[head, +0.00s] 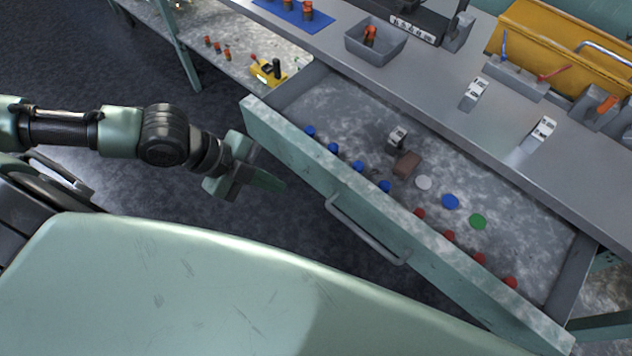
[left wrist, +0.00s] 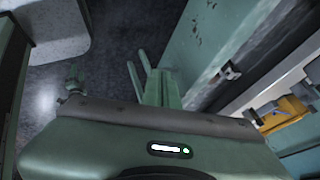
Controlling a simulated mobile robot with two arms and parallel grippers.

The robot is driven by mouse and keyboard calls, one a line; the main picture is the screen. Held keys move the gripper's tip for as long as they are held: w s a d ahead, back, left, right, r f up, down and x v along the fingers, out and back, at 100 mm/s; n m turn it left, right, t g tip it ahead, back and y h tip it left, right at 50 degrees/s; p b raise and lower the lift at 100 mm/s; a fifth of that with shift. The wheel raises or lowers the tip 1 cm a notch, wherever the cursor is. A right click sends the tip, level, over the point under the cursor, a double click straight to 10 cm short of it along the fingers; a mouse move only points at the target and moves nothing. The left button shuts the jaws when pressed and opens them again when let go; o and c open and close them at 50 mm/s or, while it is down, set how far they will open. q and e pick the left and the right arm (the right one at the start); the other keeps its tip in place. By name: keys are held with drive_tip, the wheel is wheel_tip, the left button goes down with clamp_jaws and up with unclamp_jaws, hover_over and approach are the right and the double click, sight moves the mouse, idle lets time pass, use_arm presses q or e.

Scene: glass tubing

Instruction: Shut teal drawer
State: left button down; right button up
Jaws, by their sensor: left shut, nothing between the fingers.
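The teal drawer (head: 290,153) stands pulled well out from under the grey workbench in the head view. Its front panel is worn, with a grey bar handle (head: 367,232) in the middle. My left gripper (head: 268,181) is shut and empty. It is outside the drawer, near the left part of the front panel, and appears apart from it and from the handle. In the left wrist view its green fingers (left wrist: 140,78) show beside a teal panel whose identity I cannot tell for sure. My right gripper is not in view.
The drawer holds blue caps (head: 333,148), red caps (head: 449,235), coloured discs (head: 450,201) and a brown block (head: 407,163). The workbench (head: 430,85) carries a grey bin (head: 388,47) and a yellow case (head: 560,45). Dark floor is free left of the drawer.

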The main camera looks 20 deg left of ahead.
use_arm(q)
approach(330, 191)
wheel_tip(330, 191, down, 3)
drive_tip(key=s, duration=0.3)
drive_tip(key=w, duration=0.1)
drive_tip(key=w+d, duration=0.1)
drive_tip(key=w, duration=0.1)
drive_tip(key=w+d+f, duration=0.1)
drive_tip(key=shift+w+d, duration=0.1)
drive_tip(key=shift+w, duration=0.15)
